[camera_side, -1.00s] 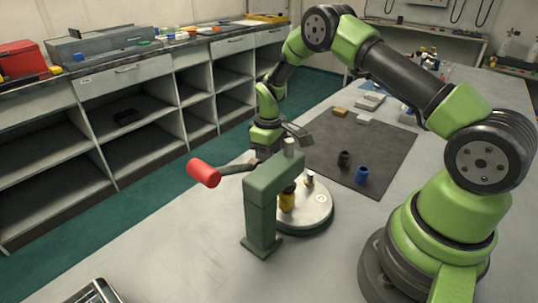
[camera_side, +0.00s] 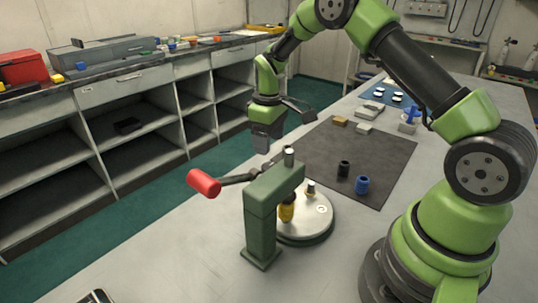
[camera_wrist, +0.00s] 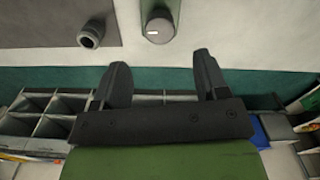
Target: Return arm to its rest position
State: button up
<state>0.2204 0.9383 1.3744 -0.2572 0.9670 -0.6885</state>
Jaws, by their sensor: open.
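My gripper (camera_wrist: 160,75) is open and empty in the wrist view, its two dark fingers spread apart. In the side view my gripper (camera_side: 262,150) hangs above the bench, behind the green press (camera_side: 262,205) and clear of its dark lever with the red handle (camera_side: 204,183). The green press stands upright beside a round pale plate (camera_side: 312,222). A yellow piece (camera_side: 286,212) sits under the press arm, partly hidden by the press. A small metal-topped piece (camera_side: 310,188) stands on the plate.
A blue pad with white discs (camera_side: 390,93) lies farther back. Shelving (camera_side: 150,150) lines the left. The front bench is mostly clear.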

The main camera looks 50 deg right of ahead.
jog(key=shift+r, duration=1.1)
jog(key=s+a+r+m+t, duration=0.2)
jog(key=s+a+r, duration=0.15)
jog(key=r, duration=0.45)
jog(key=s+a+r+m+t, duration=0.1)
jog(key=s+a+r+t, duration=0.15)
jog(key=s+r, duration=0.4)
jog(key=s+a+r+m+t+y, duration=0.1)
jog(key=s+a+r, duration=0.1)
jog(key=s, duration=0.4)
jog(key=s+a+r+m+t+y, duration=0.1)
jog(key=s+a+r+m, duration=0.1)
jog(key=s, duration=0.5)
jog(key=shift+s+a+r+t, duration=0.25)
jog(key=shift+a+r+t, duration=0.1)
jog(key=shift+a, duration=0.3)
